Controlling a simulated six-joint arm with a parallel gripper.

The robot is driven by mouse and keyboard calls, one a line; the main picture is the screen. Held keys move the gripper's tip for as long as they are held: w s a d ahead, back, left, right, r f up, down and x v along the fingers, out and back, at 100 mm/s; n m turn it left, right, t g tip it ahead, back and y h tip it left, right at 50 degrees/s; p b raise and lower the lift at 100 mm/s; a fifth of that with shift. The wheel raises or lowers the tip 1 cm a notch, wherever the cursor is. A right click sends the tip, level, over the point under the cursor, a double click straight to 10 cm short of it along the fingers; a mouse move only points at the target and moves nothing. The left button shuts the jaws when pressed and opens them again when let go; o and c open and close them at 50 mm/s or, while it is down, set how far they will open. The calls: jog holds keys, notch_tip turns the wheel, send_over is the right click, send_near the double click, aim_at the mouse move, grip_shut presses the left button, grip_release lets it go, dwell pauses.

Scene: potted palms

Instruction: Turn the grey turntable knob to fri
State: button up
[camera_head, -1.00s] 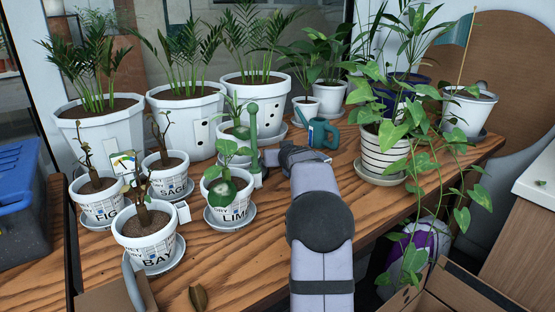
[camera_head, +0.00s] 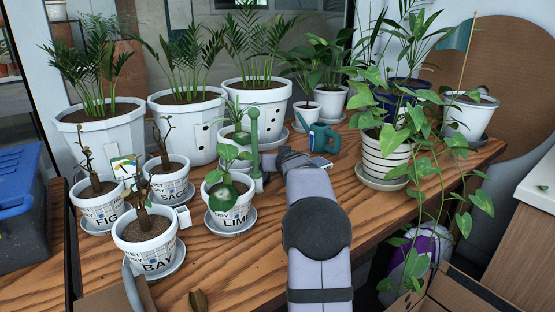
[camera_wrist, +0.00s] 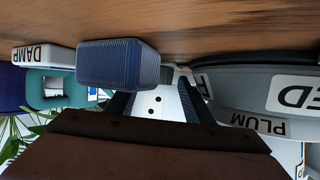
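In the head view my gripper (camera_head: 290,160) is low over the wooden table, right of the LIME pot (camera_head: 228,207); its fingers are too small to read there. In the wrist view, which is upside down, two dark fingers (camera_wrist: 158,92) stand apart with a gap between them. A ribbed blue-grey block (camera_wrist: 118,65) lies just beyond the left finger; I cannot tell for certain whether it is the knob. A grey curved body (camera_wrist: 245,85) at the right carries a label ending in "ED". The word "FRI" is not readable in any view.
A teal watering can (camera_head: 322,137) stands close behind my gripper. A white part marked DAMP (camera_wrist: 40,55) and a label PLUM (camera_wrist: 258,124) show in the wrist view. A trailing plant in a striped pot (camera_head: 386,158) stands right. The table front (camera_head: 240,270) is mostly clear.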

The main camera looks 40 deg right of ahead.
jog(key=shift+b+v, duration=1)
jog(key=shift+v, duration=2.7)
jog(key=shift+d+p, duration=0.1)
jog(key=shift+p, duration=0.2)
jog(key=n+y+p, duration=0.1)
jog(key=p, duration=0.1)
jog(key=d+p, duration=0.1)
jog(key=p, duration=0.2)
jog(key=shift+w+r+n+y, duration=0.2)
jog(key=shift+n+y, duration=0.2)
jog(key=p, duration=0.2)
jog(key=n+y+p, duration=0.1)
jog(key=shift+d+r+p, duration=0.1)
jog(key=shift+d+p, duration=0.25)
jog(key=shift+s+d+f+n+t+y+p, duration=0.25)
jog(key=shift+s+n+t+y+p, duration=0.1)
jog(key=shift+n+y+p, duration=0.35)
jog(key=shift+s+d+n+t, duration=0.25)
jog(key=shift+n+t, duration=0.1)
jog(key=shift+n, duration=0.25)
jog(key=shift+w, duration=0.1)
jog(key=shift+p+x, duration=1)
jog(key=shift+x, duration=2.6)
